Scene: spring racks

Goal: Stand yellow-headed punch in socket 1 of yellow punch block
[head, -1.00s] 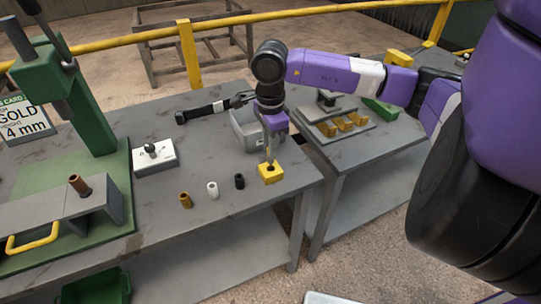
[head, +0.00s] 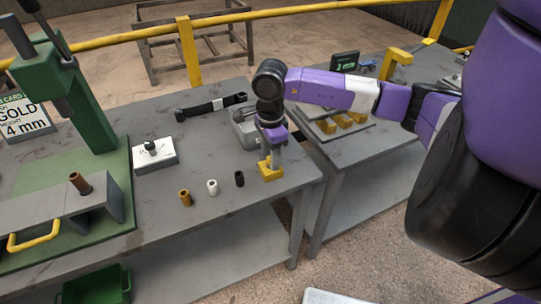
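The yellow punch block (head: 265,175) sits on the grey bench near its right front corner. My gripper (head: 272,160) points down directly over the block, its grey fingers close to the block's top. Whether the fingers touch the block cannot be told. The yellow-headed punch cannot be made out separately; the gripper hides the space between the fingers and the block. The socket openings and their numbers are too small to read. Whether the fingers are shut on the punch is not visible.
Brown, white and black small cylinders (head: 212,187) stand left of the block. A white box with a knob (head: 155,155), a dark bar tool (head: 212,107) and a grey bin (head: 243,130) lie farther back. A green press (head: 90,100) stands left. A second bench (head: 385,140) holds yellow parts.

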